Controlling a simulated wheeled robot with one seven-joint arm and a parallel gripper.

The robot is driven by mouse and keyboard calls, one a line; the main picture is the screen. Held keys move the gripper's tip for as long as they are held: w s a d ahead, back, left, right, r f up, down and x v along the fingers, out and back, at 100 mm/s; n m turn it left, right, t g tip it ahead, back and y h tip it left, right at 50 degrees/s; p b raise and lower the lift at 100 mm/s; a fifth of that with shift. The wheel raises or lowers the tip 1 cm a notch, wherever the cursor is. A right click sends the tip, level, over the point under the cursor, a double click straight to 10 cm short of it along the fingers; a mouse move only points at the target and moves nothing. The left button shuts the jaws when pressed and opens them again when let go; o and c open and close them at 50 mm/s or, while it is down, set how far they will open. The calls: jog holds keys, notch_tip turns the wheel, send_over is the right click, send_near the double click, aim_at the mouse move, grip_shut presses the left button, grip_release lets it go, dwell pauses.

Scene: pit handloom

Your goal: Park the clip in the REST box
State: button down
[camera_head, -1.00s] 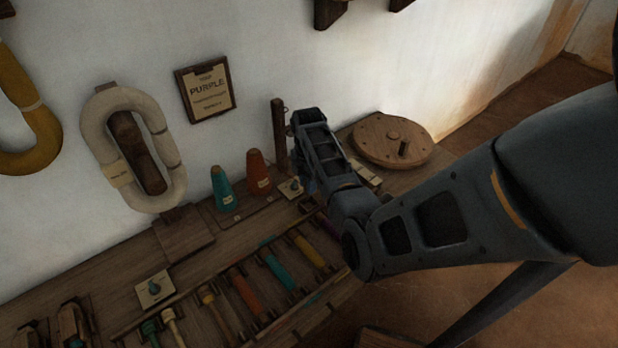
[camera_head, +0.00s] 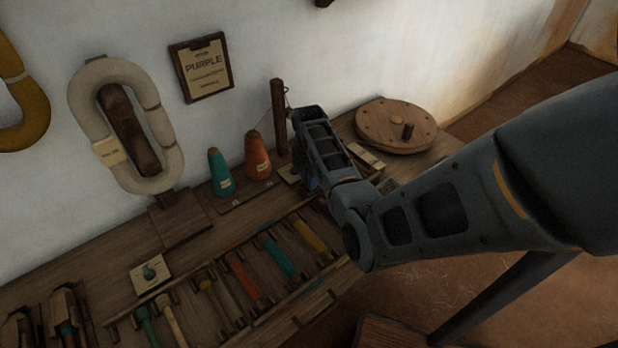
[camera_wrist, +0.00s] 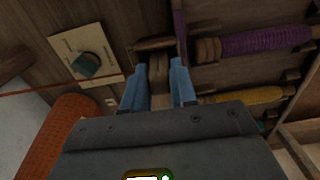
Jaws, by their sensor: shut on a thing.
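My gripper (camera_wrist: 160,75) shows in the wrist view as two blue fingers, shut on a small brown wooden piece (camera_wrist: 158,72), which seems to be the clip. Its outline is hard to make out between the fingers. A dark wooden bar or slot (camera_wrist: 155,45) lies just beyond the fingertips; I cannot tell whether it belongs to the REST box or whether the piece touches it. In the head view, my gripper is over the bench beside the upright post (camera_head: 279,118), and its fingertips are hidden by my own arm. No box marked REST is readable.
A plate with a teal knob (camera_wrist: 85,62) lies left of the fingers. A purple spool (camera_wrist: 265,40) and a yellow spool (camera_wrist: 245,96) lie to the right. The orange cone (camera_head: 257,157), teal cone (camera_head: 220,172) and round wooden disc (camera_head: 396,125) stand on the bench. A thread crosses the wrist view's left.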

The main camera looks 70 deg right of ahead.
jog(key=c, duration=0.8)
grip_release()
jog(key=shift+o, duration=0.3)
jog(key=shift+o, duration=1.2)
jog(key=shift+r, duration=0.1)
notch_tip(320, 180, up, 6)
jog(key=p, duration=0.5)
jog(key=shift+r, duration=0.9)
